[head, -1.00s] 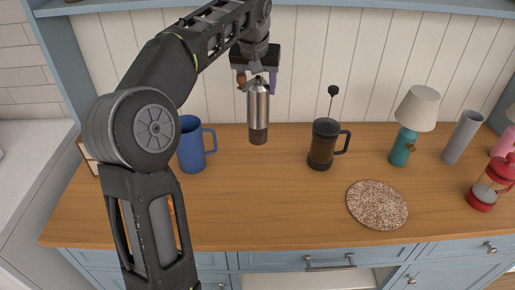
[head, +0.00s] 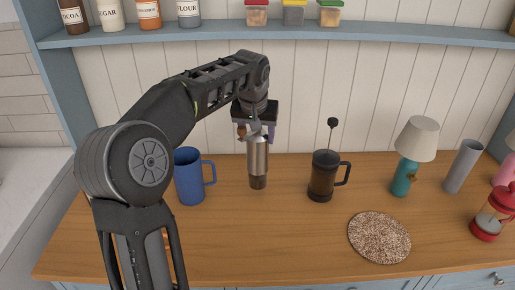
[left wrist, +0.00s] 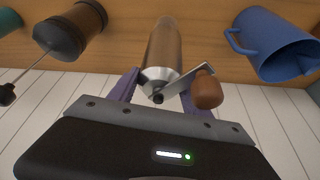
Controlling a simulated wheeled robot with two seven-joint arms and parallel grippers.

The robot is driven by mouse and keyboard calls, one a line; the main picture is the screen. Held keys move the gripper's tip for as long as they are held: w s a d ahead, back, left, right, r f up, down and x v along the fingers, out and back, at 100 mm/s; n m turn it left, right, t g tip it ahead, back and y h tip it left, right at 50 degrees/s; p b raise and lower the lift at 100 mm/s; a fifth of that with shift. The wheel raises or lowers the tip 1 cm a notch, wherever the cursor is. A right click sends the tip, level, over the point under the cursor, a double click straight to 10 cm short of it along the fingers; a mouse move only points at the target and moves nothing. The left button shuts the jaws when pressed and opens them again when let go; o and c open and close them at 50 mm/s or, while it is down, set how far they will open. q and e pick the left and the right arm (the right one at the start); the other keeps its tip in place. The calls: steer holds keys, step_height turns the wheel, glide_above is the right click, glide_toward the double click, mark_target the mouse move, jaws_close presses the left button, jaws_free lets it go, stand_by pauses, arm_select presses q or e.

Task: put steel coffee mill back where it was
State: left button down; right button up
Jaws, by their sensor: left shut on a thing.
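The steel coffee mill (head: 258,158) is upright between the blue mug and the dark coffee press, with its dark lower part close to the wooden counter (head: 285,245). I cannot tell whether its base touches the wood. My left gripper (head: 257,134) is shut on the upper part of the mill from above. In the left wrist view the mill (left wrist: 162,50) sits between the purple fingers, with its crank and brown wooden knob (left wrist: 207,91) sticking out to the right. My right gripper is out of view.
The blue mug (head: 190,178) stands left of the mill and the coffee press (head: 322,178) stands right of it. A speckled round mat (head: 379,237), teal lamp (head: 404,175), grey vase (head: 463,166) and red lantern (head: 488,222) are further right. A shelf (head: 220,38) with jars runs above.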

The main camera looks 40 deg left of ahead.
arm_select(q)
steer(key=shift+f, duration=1.85)
steer(key=shift+f, duration=0.1)
steer(key=shift+c, duration=2.3)
jaws_free()
steer(key=v, duration=1.2)
steer(key=shift+b, duration=0.35)
